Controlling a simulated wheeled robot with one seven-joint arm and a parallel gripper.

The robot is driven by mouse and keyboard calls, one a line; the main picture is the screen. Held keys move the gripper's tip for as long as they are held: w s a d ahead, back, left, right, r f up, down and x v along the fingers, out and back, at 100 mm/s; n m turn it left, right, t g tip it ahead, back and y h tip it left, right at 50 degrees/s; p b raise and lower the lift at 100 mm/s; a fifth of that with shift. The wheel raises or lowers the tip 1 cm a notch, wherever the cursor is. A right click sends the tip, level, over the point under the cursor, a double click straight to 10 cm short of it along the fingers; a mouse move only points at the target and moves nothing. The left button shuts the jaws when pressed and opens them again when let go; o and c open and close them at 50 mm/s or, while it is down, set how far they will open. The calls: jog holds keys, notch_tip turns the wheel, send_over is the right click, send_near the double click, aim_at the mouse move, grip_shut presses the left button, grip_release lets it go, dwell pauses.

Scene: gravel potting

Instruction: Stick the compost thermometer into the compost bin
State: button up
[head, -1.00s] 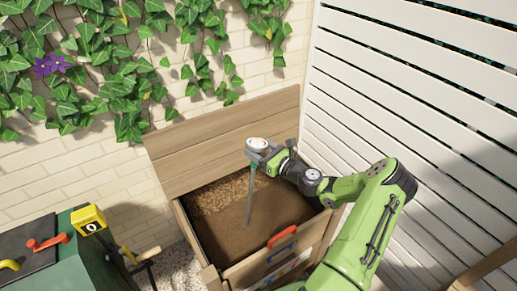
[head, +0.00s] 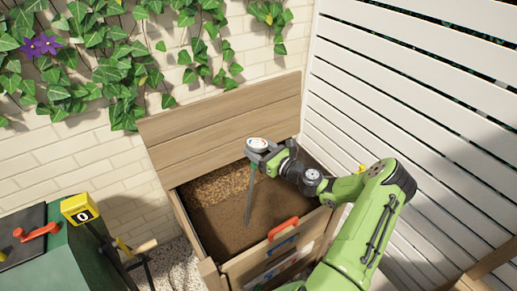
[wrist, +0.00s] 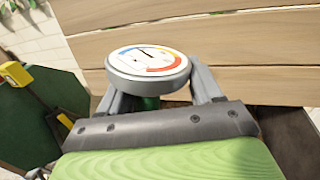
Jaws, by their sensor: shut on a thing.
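The compost thermometer has a round white dial (head: 258,143) and a long grey stem (head: 249,195) pointing down, slightly tilted. My gripper (head: 266,156) is shut on it just below the dial. In the wrist view the dial (wrist: 148,68) sits between the two fingers (wrist: 152,98), with coloured arcs on its face. The wooden compost bin (head: 212,268) stands open, its lid (head: 225,125) leaning up at the back. Brown compost (head: 235,225) fills it. The stem is over the compost; I cannot tell whether its tip touches the surface.
A red handle (head: 283,228) is at the bin's front edge. A white slatted fence (head: 400,100) is at right, an ivy-covered brick wall behind.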

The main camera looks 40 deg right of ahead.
notch_tip(320, 180, down, 8)
jog(key=b, duration=0.7)
jog(key=shift+f, duration=0.25)
dwell(0.3)
notch_tip(320, 180, up, 25)
jog(key=p, duration=2.2)
jog(key=shift+f+p, duration=0.2)
jog(key=shift+p, duration=0.15)
jog(key=shift+f, duration=0.1)
dwell(0.3)
